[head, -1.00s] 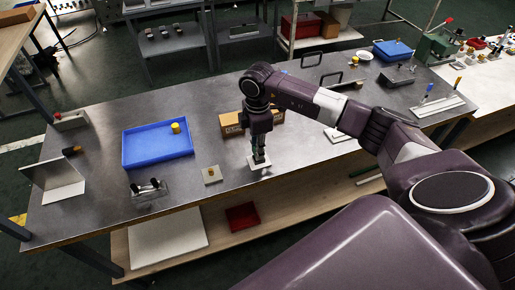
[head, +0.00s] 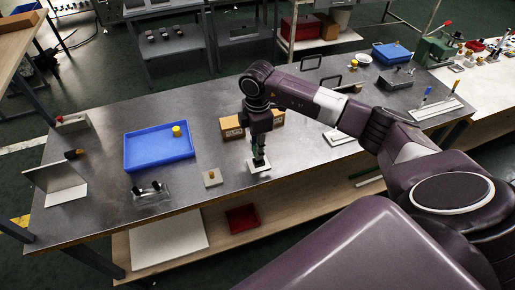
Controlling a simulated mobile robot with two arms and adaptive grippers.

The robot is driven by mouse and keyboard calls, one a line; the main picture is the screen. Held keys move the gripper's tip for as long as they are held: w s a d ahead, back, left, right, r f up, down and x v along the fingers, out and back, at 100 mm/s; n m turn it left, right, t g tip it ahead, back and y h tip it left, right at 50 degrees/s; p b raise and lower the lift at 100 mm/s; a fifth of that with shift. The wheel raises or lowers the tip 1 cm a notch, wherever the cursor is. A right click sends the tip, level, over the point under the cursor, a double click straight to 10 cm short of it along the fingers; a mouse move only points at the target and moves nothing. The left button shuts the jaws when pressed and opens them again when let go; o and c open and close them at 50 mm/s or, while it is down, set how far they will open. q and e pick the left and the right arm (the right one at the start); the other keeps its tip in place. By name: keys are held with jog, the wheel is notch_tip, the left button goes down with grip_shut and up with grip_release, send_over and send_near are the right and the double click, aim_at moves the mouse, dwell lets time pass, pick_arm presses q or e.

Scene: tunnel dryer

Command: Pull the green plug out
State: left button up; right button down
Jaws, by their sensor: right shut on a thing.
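My right gripper (head: 259,159) points straight down over a small pale square base (head: 260,169) near the table's front edge. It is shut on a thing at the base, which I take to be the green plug. The fingers hide most of the plug, so its colour and shape hardly show. I cannot tell whether the plug is still seated in the base or lifted clear. My left gripper is not in view.
A similar base with a yellow top (head: 212,177) stands left of the gripper. A blue tray (head: 158,163) holding a yellow cylinder (head: 176,131) lies further left. A cardboard box (head: 232,127) stands close behind the gripper. Bare table surrounds the bases.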

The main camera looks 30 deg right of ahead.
jog(key=shift+r, duration=0.1)
jog(key=shift+r+p, duration=1.75)
jog(key=shift+r, duration=0.45)
